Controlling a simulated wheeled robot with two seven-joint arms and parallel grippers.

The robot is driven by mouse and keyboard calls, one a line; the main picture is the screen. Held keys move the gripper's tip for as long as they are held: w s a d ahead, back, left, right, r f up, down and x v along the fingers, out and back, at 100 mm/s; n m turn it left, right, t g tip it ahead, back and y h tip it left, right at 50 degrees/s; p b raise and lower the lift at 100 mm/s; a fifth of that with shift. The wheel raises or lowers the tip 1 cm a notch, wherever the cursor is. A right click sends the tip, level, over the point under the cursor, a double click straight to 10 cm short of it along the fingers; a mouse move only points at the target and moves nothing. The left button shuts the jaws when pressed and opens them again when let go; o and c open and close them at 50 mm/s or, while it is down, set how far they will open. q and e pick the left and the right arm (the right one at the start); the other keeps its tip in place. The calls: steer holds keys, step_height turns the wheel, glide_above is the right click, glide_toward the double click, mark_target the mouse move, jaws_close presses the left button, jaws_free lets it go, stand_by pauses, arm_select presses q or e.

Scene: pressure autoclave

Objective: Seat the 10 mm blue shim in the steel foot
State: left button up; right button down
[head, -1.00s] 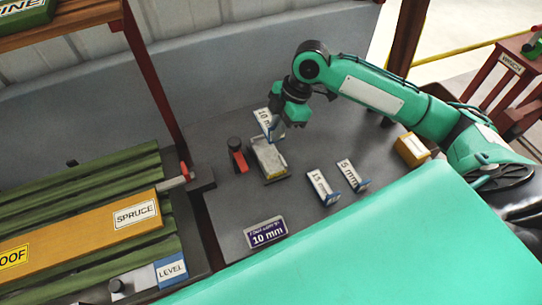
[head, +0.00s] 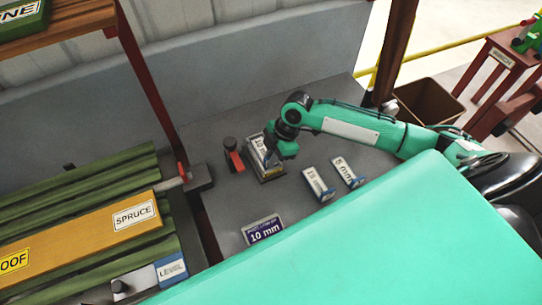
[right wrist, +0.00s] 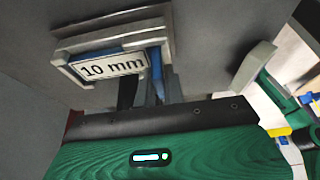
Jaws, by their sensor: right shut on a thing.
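The blue shim with the white "10 mm" label (head: 260,149) is at the steel foot, gripped by my right gripper (head: 272,158). In the right wrist view the shim (right wrist: 113,68) lies within the outline of the steel foot (right wrist: 168,32), between its raised rims. I cannot tell whether it rests fully on the bottom. The steel foot also shows in the head view (head: 270,176), partly hidden by my gripper. My right gripper's fingers (right wrist: 143,82) are shut on the shim's blue upright tab. My left gripper is not in view.
A red clamp with a black knob (head: 233,155) stands just left of the foot. The 15 mm shim (head: 317,183) and 5 mm shim (head: 347,171) lie to the right. A "10 mm" sign (head: 264,231) lies in front. Timber marked SPRUCE (head: 90,229) is at left.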

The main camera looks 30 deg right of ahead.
steer(key=shift+f, duration=0.1)
steer(key=c, duration=1.5)
jaws_free()
steer(key=b+v, duration=0.1)
steer(key=v, duration=1.1)
steer(key=shift+b, duration=0.3)
